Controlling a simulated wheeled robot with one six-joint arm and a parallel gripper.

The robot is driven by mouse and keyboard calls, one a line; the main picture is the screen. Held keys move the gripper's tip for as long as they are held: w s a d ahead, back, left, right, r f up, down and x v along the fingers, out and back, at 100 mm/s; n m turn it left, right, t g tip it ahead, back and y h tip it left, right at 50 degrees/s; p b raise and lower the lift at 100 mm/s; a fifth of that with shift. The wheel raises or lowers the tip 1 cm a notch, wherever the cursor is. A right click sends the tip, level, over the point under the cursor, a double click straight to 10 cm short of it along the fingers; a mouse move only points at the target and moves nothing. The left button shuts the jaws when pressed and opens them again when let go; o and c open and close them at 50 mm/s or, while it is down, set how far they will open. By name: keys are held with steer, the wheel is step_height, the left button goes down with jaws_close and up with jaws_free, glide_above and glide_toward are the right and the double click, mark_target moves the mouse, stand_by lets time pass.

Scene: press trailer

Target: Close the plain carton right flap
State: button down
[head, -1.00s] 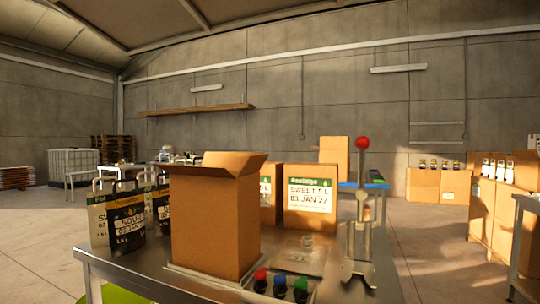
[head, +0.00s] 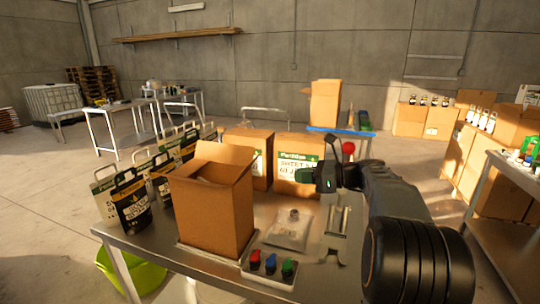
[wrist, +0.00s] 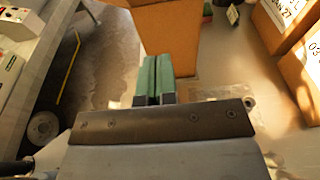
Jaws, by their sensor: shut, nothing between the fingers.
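The plain carton (head: 213,215) stands upright on the metal table, its top open. Flaps stand up around the opening, with a raised one (head: 225,153) at its back and right; I cannot tell each flap's exact angle. My gripper (head: 306,175) is to the right of the carton, apart from it, at about the height of its top and pointing left. In the wrist view, its green fingers (wrist: 153,75) are together with nothing between them. A brown carton face (wrist: 168,35), apparently the plain carton, lies just ahead of them.
Labelled cartons (head: 297,178) stand behind on the table (head: 160,250). Pouches (head: 130,202) stand to the left. A tray with red, blue and green caps (head: 270,264) is in front. A metal lever press with a red knob (head: 348,148) stands behind my arm.

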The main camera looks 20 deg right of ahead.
steer(key=w+a+r+p, duration=0.1)
steer(key=w+a+p, duration=0.1)
steer(key=w+a, duration=0.5)
steer(key=shift+w+a, duration=0.35)
steer(key=shift+a, duration=1.2)
steer(key=shift+r, duration=0.1)
steer(key=shift+a+p, duration=0.1)
steer(key=shift+p, duration=0.2)
